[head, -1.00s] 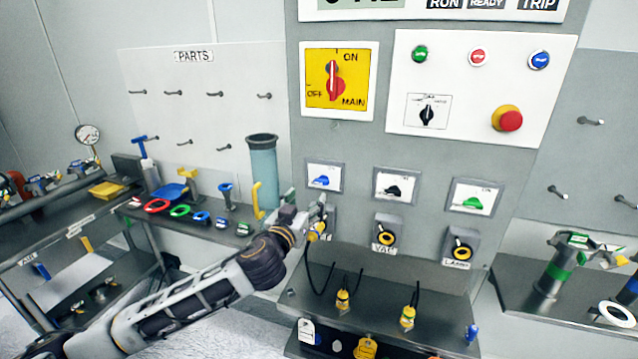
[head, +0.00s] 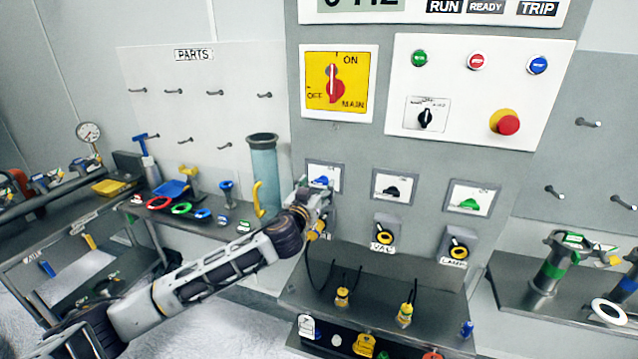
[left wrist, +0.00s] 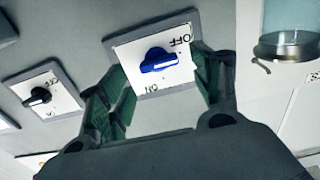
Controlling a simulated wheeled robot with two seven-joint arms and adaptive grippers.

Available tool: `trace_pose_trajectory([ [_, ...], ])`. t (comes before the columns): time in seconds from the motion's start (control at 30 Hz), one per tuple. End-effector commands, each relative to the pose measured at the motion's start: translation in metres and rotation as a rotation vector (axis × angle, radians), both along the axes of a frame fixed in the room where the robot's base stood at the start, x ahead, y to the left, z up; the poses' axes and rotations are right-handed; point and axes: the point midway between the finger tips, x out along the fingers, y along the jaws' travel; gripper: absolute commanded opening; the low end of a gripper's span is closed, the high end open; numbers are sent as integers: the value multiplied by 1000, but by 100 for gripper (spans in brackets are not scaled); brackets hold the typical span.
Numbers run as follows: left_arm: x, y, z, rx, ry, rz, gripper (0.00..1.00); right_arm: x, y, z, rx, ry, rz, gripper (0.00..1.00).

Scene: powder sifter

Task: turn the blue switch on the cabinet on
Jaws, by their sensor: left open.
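The blue switch (head: 322,180) is a small blue knob on a white plate in a grey frame, at the left of a row of three on the cabinet (head: 345,225). In the left wrist view the blue switch (left wrist: 160,60) lies between my fingers, with OFF and ON printed on its plate. My left gripper (head: 318,192) is at the plate's lower edge in the head view. In the left wrist view its green-padded fingers (left wrist: 160,88) are open, one on each side of the knob. Contact with the knob does not show. My right gripper is out of view.
A black switch (head: 393,191) and a green switch (head: 470,204) sit to the right on the same cabinet. Yellow-ringed sockets (head: 385,234) are below them. A dark shelf (head: 400,270) with hanging cables juts out under my left gripper. A teal cylinder (head: 263,170) stands left.

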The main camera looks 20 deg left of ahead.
Motion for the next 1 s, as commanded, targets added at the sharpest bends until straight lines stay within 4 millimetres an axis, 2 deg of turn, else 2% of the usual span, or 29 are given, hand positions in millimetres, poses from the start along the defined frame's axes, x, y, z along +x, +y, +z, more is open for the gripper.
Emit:
trace_pose_trajectory([
  [0.3, 20, -1, 1, 0, 0, 0, 65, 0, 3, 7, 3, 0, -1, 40],
  [0.73, 23, -1, 0, 0, 1, 0, 65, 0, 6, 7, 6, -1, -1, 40],
  [1.0, 23, -1, 0, 0, 1, 0, 30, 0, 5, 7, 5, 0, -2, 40],
])
